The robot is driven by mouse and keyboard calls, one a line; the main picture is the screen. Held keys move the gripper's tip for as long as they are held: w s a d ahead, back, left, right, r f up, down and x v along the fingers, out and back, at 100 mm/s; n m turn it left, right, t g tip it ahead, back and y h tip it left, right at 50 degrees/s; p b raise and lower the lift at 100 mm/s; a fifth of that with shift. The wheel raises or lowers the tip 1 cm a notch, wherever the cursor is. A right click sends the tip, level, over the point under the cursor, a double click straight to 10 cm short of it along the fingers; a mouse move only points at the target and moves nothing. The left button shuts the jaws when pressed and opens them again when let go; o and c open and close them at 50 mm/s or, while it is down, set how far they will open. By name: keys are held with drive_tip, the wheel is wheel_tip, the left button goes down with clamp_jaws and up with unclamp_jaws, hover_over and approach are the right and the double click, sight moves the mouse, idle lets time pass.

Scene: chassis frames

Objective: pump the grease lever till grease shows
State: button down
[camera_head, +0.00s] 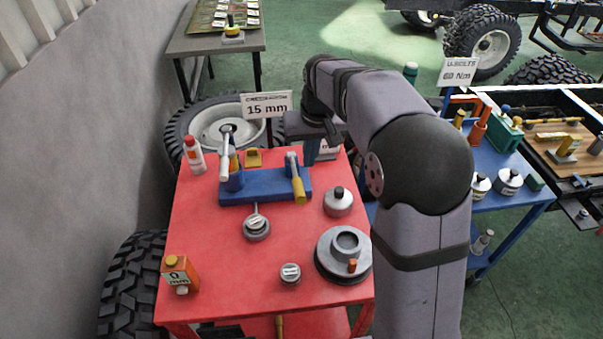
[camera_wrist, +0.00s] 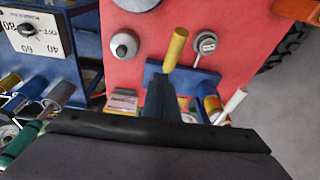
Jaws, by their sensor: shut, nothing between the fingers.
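A blue base (camera_head: 266,190) lies on the red table, also seen in the wrist view (camera_wrist: 203,83). At its right stands a lever with a yellow handle (camera_head: 299,190); that handle shows in the wrist view (camera_wrist: 177,46). At its left a blue cylinder (camera_head: 235,181) stands next to a pale-handled lever (camera_head: 225,160), whose handle shows in the wrist view (camera_wrist: 231,105). I cannot tell which is the grease lever. My gripper (camera_head: 311,158) is shut and empty behind the yellow-handled lever. In the wrist view its fingers (camera_wrist: 160,84) cover part of the base; contact is unclear.
A labelled grey round part (camera_head: 257,228) lies before the base. A lidded grey pot (camera_head: 338,202) and a large round part (camera_head: 343,256) stand at right. A red-capped bottle (camera_head: 193,155) and an orange box (camera_head: 180,274) stand at left.

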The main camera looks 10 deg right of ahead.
wheel_tip(320, 180, up, 8)
drive_tip(key=s+g, duration=0.1)
drive_tip(key=shift+a+r+m, duration=0.2)
drive_tip(key=shift+a+m, duration=0.1)
drive_tip(key=p, duration=0.2)
hover_over(300, 185)
drive_tip(key=d, duration=0.1)
wheel_tip(300, 185, down, 10)
drive_tip(key=shift+s+a+f+p, duration=0.2)
drive_tip(key=shift+f+p, duration=0.1)
drive_tip(key=shift+f, duration=0.6)
drive_tip(key=shift+s+a+f+p, duration=0.15)
drive_tip(key=shift+f+p, duration=0.15)
drive_tip(key=shift+f, duration=0.6)
drive_tip(key=shift+f, duration=0.1)
